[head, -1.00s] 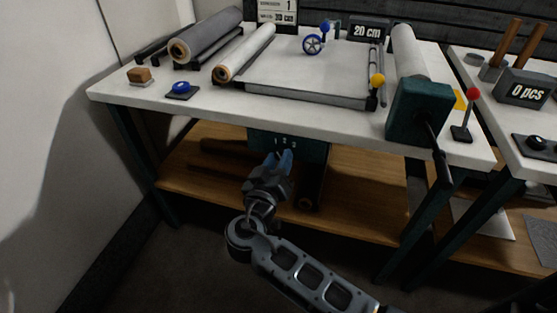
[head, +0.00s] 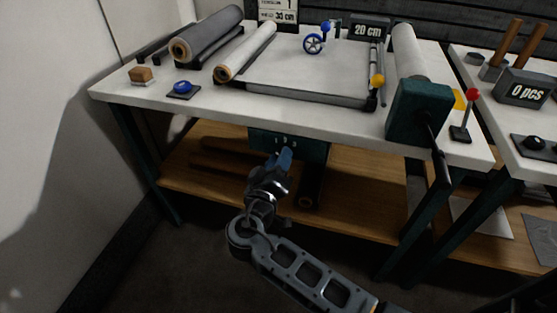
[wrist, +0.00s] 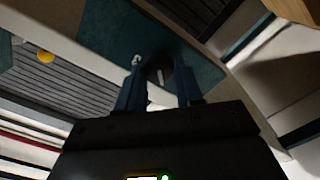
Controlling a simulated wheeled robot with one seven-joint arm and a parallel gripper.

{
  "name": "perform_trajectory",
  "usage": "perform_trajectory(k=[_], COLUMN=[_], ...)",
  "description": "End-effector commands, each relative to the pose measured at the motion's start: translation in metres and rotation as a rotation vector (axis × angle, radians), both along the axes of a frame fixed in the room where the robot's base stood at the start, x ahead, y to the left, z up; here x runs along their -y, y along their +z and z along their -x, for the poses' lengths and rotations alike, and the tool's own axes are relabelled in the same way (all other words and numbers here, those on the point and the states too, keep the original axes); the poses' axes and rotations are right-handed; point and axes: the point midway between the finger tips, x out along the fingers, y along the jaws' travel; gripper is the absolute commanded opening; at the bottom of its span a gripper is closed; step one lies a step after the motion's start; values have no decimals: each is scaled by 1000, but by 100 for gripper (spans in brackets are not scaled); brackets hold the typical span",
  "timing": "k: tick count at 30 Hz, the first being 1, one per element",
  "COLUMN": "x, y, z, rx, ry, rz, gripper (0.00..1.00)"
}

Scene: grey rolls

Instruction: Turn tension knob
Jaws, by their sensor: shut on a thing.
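The tension knob (wrist: 157,64) is dark and round with a white pointer line, and shows in the wrist view on a teal panel (wrist: 205,62). In the head view the teal panel (head: 313,150), numbered 1, 2 and 3, hangs under the front edge of the white table. My gripper (head: 284,157) is at the panel's front, and its blue fingers hide the knob there. In the wrist view my gripper (wrist: 160,88) has one finger on each side of the knob and is shut on it.
The white table (head: 225,98) is above my gripper. A wooden shelf (head: 345,190) lies below it. A teal crank box (head: 418,110) is at the table's right end. A blue button (head: 182,87) and several rolls, including a grey roll (head: 210,32), are on top.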

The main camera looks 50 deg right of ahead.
Motion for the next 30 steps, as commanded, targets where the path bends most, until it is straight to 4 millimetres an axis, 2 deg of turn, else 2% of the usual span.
perform_trajectory(k=[1,2,9,16,19,30], x=[-1,-1,0,-1,-7,-60], y=[0,0,0,0,0,-1], z=[0,0,0,0,2,21], rx=[0,0,0,0,0,0], ry=[1,1,1,1,4,3], rz=[0,0,0,0,-1,0], gripper=[5,38,59,59,59,59])
